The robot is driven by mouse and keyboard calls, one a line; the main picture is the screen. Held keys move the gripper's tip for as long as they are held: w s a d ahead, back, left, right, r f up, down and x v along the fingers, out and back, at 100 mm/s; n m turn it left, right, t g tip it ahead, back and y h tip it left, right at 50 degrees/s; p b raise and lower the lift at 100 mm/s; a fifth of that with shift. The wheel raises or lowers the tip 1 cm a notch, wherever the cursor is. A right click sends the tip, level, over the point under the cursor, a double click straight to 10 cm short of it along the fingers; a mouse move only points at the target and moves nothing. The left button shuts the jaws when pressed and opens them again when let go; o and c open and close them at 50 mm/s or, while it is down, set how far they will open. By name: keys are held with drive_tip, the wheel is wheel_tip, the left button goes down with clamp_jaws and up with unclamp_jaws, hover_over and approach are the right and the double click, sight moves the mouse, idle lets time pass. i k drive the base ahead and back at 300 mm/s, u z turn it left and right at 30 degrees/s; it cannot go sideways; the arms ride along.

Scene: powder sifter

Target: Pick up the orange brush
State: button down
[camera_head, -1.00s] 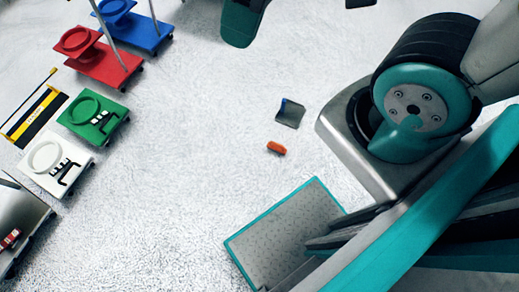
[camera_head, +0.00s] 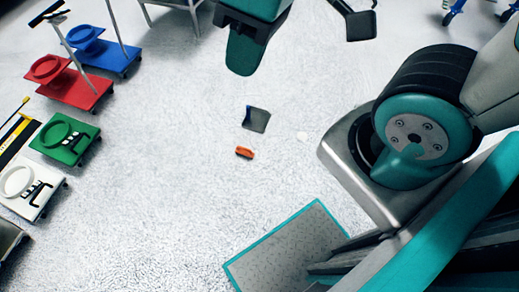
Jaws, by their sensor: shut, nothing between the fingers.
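The orange brush (camera_head: 244,152) is a small block with a dark edge, lying on the pale floor near the middle of the view. A dark dustpan-like piece (camera_head: 257,120) lies just beyond it, apart from it.
Low wheeled carts stand along the left: blue (camera_head: 108,57), red (camera_head: 84,92), green (camera_head: 66,141) and white (camera_head: 30,193). A small whitish spot (camera_head: 302,136) lies right of the brush. A grey-legged stand (camera_head: 176,3) is at the top.

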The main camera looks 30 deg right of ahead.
sight(242, 151)
drive_tip(key=u, duration=0.25)
drive_tip(key=k, duration=1.3)
drive_tip(key=u, duration=0.95)
drive_tip(key=i, duration=1.65)
drive_tip(key=z, duration=1.15)
drive_tip(key=i, duration=0.85)
drive_tip(key=z, duration=0.75)
